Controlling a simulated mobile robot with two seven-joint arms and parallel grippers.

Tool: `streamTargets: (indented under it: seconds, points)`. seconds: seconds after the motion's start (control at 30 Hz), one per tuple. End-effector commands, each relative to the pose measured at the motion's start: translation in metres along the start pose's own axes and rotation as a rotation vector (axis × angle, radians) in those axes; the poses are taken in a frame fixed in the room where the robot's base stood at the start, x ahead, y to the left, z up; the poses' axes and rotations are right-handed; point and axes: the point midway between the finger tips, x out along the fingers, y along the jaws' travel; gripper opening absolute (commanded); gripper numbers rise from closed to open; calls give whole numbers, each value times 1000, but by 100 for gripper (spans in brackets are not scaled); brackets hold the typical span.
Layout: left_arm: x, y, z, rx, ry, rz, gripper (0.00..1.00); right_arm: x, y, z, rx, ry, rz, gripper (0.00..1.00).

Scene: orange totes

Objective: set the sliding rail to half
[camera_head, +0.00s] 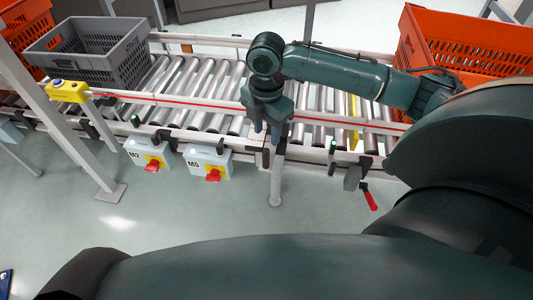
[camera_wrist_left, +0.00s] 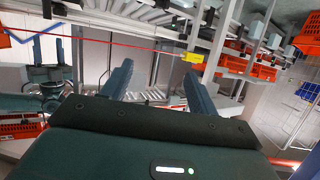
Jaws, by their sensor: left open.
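A long pale rail (camera_head: 190,103) with a red stripe runs along the near side of the roller conveyor (camera_head: 205,85). I cannot tell for sure which part is the sliding rail, or its setting. My right gripper (camera_head: 266,130) points down at the conveyor's near edge, in front of the striped rail. Its two fingers look apart with nothing between them; whether they touch the rail is unclear. My left gripper (camera_wrist_left: 158,70) is open and empty in the left wrist view; it is outside the head view. The red stripe (camera_wrist_left: 110,38) also shows there, beyond the fingers.
A grey crate (camera_head: 100,70) stands on the conveyor at left. Orange totes (camera_head: 470,60) stand at right. Two switch boxes with red handles (camera_head: 212,174) hang below the near edge, and a red-handled lever (camera_head: 369,198) hangs further right. The floor in front is clear.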

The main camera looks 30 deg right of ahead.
Motion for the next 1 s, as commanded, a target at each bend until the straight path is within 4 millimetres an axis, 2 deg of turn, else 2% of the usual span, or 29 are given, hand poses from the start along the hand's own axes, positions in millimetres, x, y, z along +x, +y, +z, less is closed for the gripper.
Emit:
streamTargets:
  seconds: [0.03, 0.1, 0.4, 0.6, 0.9, 1.0]
  points:
    - [4, 1, 7, 11, -3, 4, 59, 16, 0, 0, 1, 0, -3, 40]
    - [8, 3, 13, 26, -10, 10, 59, 32, -1, 0, 1, 0, -3, 40]
    - [16, 2, 10, 72, 117, -6, 59, 87, 0, 0, 0, -1, 1, 40]
    - [17, 3, 6, 86, 162, -9, 59, 102, 1, 0, 1, 0, 3, 40]
    - [16, 3, 5, 88, 170, -9, 59, 103, 1, -1, 1, 0, 3, 40]
    - [16, 3, 5, 88, 170, -9, 59, 103, 1, -1, 1, 0, 3, 33]
